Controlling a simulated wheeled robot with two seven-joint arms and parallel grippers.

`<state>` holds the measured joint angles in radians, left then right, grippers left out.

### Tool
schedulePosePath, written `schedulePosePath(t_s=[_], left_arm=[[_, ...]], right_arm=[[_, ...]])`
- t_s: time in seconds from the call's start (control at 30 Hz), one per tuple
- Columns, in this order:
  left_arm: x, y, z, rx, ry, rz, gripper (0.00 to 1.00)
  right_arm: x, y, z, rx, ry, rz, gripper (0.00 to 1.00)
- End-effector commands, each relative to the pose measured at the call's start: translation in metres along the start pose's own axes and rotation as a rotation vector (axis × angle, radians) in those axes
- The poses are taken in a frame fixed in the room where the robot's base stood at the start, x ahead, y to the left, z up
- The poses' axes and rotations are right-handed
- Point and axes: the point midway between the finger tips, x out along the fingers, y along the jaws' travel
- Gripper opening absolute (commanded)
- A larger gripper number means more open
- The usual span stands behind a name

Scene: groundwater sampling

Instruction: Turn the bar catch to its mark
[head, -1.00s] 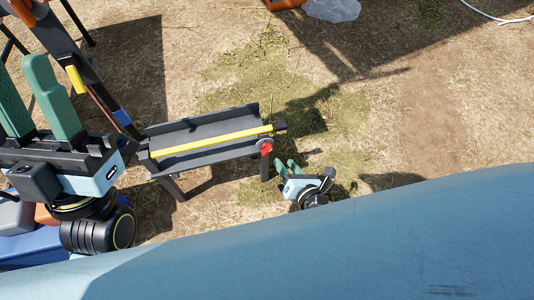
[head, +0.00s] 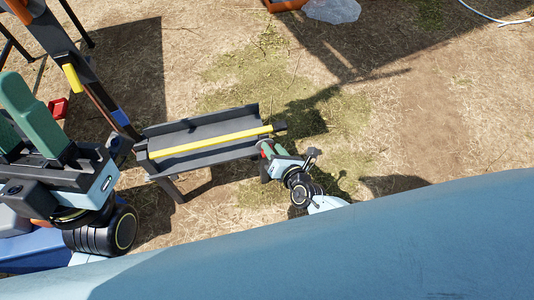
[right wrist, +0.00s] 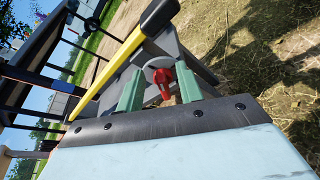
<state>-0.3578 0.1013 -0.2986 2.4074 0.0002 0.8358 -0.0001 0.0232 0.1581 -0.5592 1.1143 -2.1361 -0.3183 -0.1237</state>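The bar catch, a red handle (right wrist: 164,84) on a round grey disc, sits at the end of a dark trough (head: 205,130) that carries a long yellow bar (head: 210,142). In the head view the red handle is hidden behind my right gripper (head: 266,149). In the right wrist view my right gripper (right wrist: 160,70) is open, with the red handle showing between its two green fingers. I cannot tell whether they touch it. The mark cannot be made out. My left gripper (head: 10,98) is open and empty at the left, away from the catch.
A dark sloping frame post (head: 85,75) with a yellow part stands left of the trough. A small red object (head: 58,108) lies on the ground behind it. An orange item and a clear bag (head: 332,9) lie at the top. The ground to the right is clear.

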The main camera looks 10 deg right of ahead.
Motion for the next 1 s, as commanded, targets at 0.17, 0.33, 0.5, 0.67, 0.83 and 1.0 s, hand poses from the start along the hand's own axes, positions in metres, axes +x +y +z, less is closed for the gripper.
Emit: schedulePosePath(t_s=[0.17, 0.33, 0.5, 0.67, 0.83, 1.0], left_arm=[[0.0, 0.0, 0.0, 0.0, 0.0, 0.0, 0.36], [0.0, 0.0, 0.0, 0.0, -0.001, 0.0, 0.36], [0.008, 0.0, -0.002, 0.001, -0.003, 0.0, 0.36], [0.029, 0.0, -0.008, 0.001, -0.002, 0.0, 0.36], [0.041, 0.0, -0.011, 0.0, -0.002, 0.0, 0.36], [0.043, 0.0, -0.012, 0.0, -0.001, 0.0, 0.36]], right_arm=[[0.0, 0.0, 0.0, 0.0, 0.0, 0.0, 0.15], [0.0, 0.0, 0.0, 0.0, 0.0, 0.0, 0.0], [-0.001, 0.004, 0.001, -0.043, 0.001, -0.017, 0.0], [-0.001, 0.011, 0.001, -0.201, 0.004, -0.077, 0.0], [0.0, 0.016, -0.002, -0.378, 0.004, -0.14, 0.0], [0.001, 0.016, -0.004, -0.466, 0.003, -0.172, 0.0]])
